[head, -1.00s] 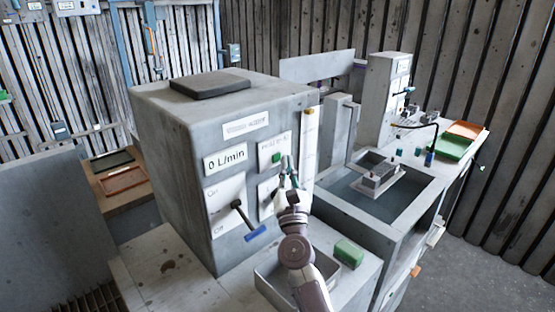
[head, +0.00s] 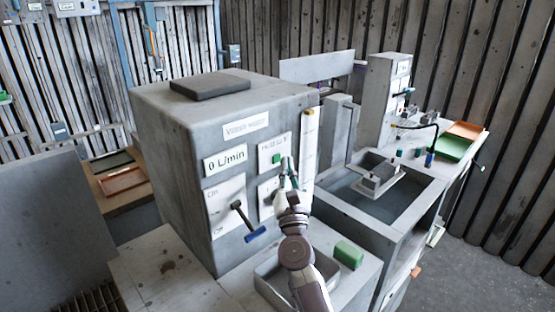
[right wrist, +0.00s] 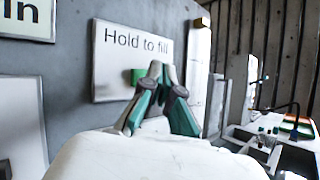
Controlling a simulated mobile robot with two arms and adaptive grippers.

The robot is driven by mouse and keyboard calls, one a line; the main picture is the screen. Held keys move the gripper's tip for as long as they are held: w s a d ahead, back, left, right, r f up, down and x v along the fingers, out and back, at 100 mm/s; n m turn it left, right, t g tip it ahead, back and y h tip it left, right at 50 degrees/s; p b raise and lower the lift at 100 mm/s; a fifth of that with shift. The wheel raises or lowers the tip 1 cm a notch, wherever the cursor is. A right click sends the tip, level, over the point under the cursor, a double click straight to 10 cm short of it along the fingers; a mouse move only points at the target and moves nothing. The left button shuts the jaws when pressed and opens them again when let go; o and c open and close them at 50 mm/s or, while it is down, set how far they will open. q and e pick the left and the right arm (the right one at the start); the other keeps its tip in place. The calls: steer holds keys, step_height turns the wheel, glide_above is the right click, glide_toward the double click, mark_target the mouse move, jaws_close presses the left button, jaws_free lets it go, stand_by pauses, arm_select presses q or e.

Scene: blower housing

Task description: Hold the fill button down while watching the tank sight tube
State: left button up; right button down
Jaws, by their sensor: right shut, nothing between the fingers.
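The green fill button (head: 276,159) sits on a white plate on the front of the grey box; the right wrist view shows it (right wrist: 137,76) under the words "Hold to fill". My right gripper (head: 289,163) is shut and empty, its tips just right of the button. In the right wrist view its tips (right wrist: 162,68) cover part of the button's right side; I cannot tell whether they touch it. The tank sight tube (head: 310,150) is a pale upright strip at the box's right front edge, also in the right wrist view (right wrist: 198,62). My left gripper is not in view.
The display (head: 226,160) reads 0 L/min. A lever with a blue handle (head: 255,234) sticks out below it. A grey tray (head: 262,286) and a green block (head: 348,254) are on the bench below. A water-filled basin (head: 395,208) lies to the right.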

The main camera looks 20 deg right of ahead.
steer(key=shift+w, duration=0.15)
steer(key=shift+w+a, duration=0.15)
steer(key=shift+w, duration=0.15)
steer(key=shift+w+a+b, duration=0.1)
steer(key=shift+w+b, duration=0.2)
steer(key=shift+b, duration=0.2)
stand_by(7.0)
